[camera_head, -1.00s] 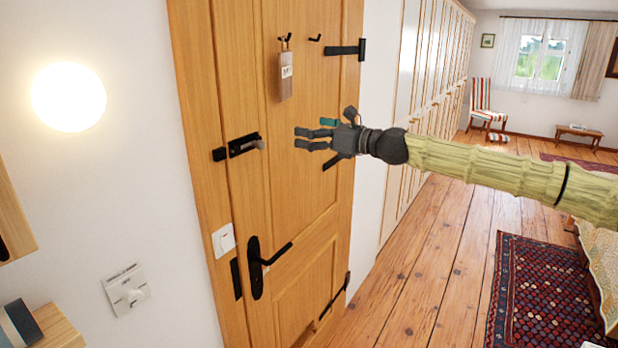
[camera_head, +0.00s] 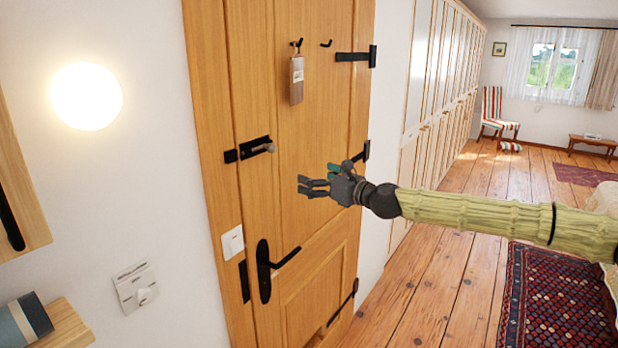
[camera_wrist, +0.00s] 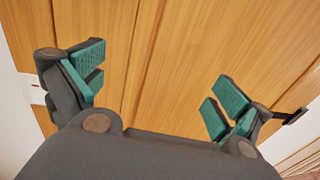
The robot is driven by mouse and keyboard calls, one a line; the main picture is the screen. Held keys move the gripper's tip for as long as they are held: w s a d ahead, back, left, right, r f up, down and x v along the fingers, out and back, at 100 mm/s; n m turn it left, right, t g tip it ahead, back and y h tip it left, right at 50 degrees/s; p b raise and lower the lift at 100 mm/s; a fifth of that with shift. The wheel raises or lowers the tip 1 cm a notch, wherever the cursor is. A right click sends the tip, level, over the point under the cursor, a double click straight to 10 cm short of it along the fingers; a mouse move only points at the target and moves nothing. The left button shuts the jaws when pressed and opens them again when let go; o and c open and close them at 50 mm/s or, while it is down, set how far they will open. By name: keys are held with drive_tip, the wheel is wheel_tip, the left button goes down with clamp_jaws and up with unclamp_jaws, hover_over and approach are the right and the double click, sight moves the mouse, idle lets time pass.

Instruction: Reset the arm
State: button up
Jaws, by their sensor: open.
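My gripper (camera_head: 312,187) is open and empty in front of the wooden door (camera_head: 300,140), below the black sliding bolt and above the level of the door handle. My arm reaches in from the right edge of the head view. In the wrist view my gripper (camera_wrist: 155,95) shows its two teal-padded fingers spread wide, with only door planks (camera_wrist: 150,60) between them. The gap between fingertips and door cannot be judged exactly.
The sliding bolt (camera_head: 250,149), black lever handle (camera_head: 266,270) and hanging tag (camera_head: 297,80) are on the door. A lit wall lamp (camera_head: 87,96) and shelf (camera_head: 60,325) are at left. Wardrobes (camera_head: 440,100) line the wall behind.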

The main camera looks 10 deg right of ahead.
drive_tip(key=s+a+f+n+g+b, duration=0.1)
drive_tip(key=s+a+f+n+g, duration=0.15)
drive_tip(key=s+a+f, duration=0.5)
drive_tip(key=s+a+f+n+g+b, duration=0.15)
drive_tip(key=a+f+n, duration=0.25)
drive_tip(key=a+f, duration=0.75)
drive_tip(key=s+a+f+n+g+h, duration=0.1)
drive_tip(key=s+f+n+g, duration=0.2)
drive_tip(key=s+f, duration=0.8)
drive_tip(key=s+a+f+n+g+h, duration=0.15)
drive_tip(key=s+f+n, duration=0.25)
drive_tip(key=s+f, duration=0.75)
drive_tip(key=s+d+f+n+g+h+b, duration=0.1)
drive_tip(key=s+d+f+n+g+h, duration=0.2)
drive_tip(key=s+f, duration=0.5)
drive_tip(key=s+d+f+n+g+b, duration=0.1)
drive_tip(key=s+d+f+n, duration=0.4)
drive_tip(key=f, duration=0.4)
drive_tip(key=s+d+f+n+g+h, duration=0.1)
drive_tip(key=s+d+f+n+h, duration=0.1)
drive_tip(key=s+d, duration=0.5)
drive_tip(key=s+d+f+n+h+b, duration=0.1)
drive_tip(key=s+d+f+n+h, duration=0.1)
drive_tip(key=s+d+n, duration=0.3)
drive_tip(key=s+d+h, duration=0.1)
drive_tip(key=s+d, duration=0.2)
drive_tip(key=d, duration=0.2)
drive_tip(key=shift+s+d+g, duration=0.15)
drive_tip(key=shift+d+g, duration=0.2)
drive_tip(key=shift+d, duration=0.05)
